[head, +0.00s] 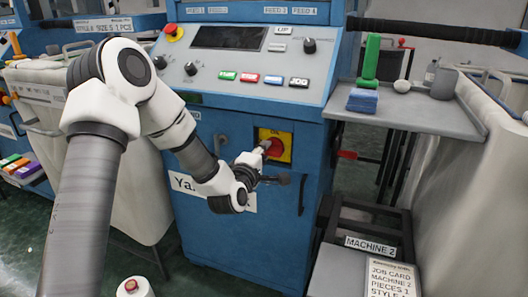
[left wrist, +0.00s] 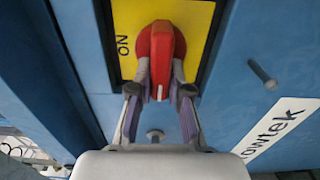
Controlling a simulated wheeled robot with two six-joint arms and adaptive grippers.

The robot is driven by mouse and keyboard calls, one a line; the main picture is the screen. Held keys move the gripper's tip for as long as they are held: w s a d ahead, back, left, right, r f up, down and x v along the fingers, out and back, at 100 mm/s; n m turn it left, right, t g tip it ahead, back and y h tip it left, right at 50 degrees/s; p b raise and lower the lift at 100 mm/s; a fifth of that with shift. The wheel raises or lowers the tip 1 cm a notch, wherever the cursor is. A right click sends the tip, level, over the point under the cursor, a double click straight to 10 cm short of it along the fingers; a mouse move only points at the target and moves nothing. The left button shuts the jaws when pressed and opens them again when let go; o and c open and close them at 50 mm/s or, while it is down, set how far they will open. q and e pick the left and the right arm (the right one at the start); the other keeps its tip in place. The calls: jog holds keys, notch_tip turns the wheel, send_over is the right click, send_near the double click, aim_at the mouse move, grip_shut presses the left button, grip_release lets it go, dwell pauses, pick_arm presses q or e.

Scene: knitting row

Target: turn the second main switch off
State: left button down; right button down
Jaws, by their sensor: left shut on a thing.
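The main switch is a red rotary handle (head: 274,147) on a yellow plate (head: 285,135) on the front of the blue machine. In the left wrist view the red handle (left wrist: 162,58) lies along the picture's vertical, with a white mark at its lower end. The word ON stands on the yellow plate (left wrist: 198,18) to the left of the handle, a quarter turn from that mark. My left gripper (head: 262,150) is shut on the handle, one finger on each side in the wrist view (left wrist: 160,88). My right gripper is not in view.
The control panel (head: 245,65) with knobs and coloured buttons is above the switch. A bolt (left wrist: 262,74) sticks out beside the plate. A job card (head: 390,278) lies lower right.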

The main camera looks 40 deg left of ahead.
pick_arm(q)
jog(key=c, duration=1.1)
grip_release()
jog(key=shift+s, duration=0.1)
jog(key=v, duration=0.7)
jog(key=shift+s, duration=0.15)
